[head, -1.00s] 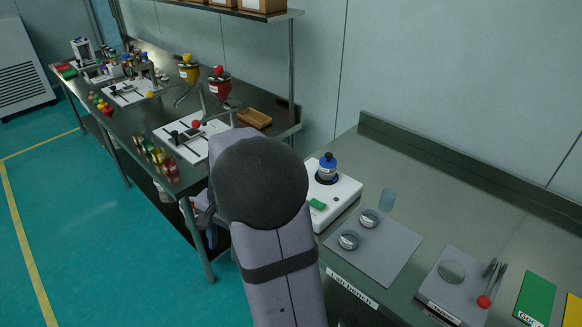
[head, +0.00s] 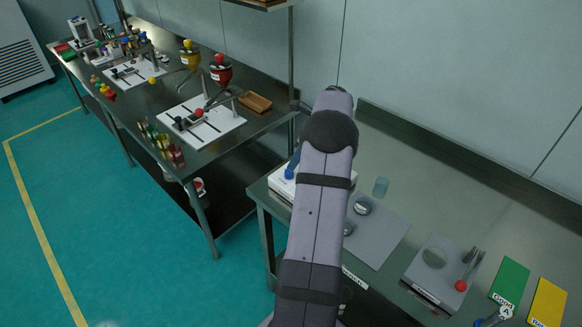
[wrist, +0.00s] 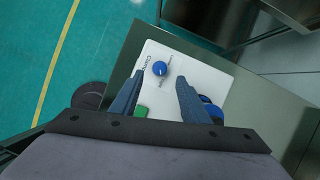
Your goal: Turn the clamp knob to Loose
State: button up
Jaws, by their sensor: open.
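The blue clamp knob (wrist: 160,68) sits on the white machine (wrist: 198,72) in the wrist view, with a label reading like "Clamp" to its left. A small mark near the knob is too small to read, so I cannot tell its setting. My gripper (wrist: 160,78) is open, with its blue fingers on either side below the knob in the picture; contact is not visible. In the head view the white machine (head: 281,184) is mostly hidden behind my arm, and my gripper is not clearly visible there.
A green button (wrist: 141,110) lies by the left finger. A blue, round-topped object (wrist: 209,101) is partly hidden by the right finger.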

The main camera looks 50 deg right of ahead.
aim_at(289, 174)
jog(key=shift+p+x, duration=1.35)
jog(key=shift+x, duration=2.1)
jog(key=c, duration=1.1)
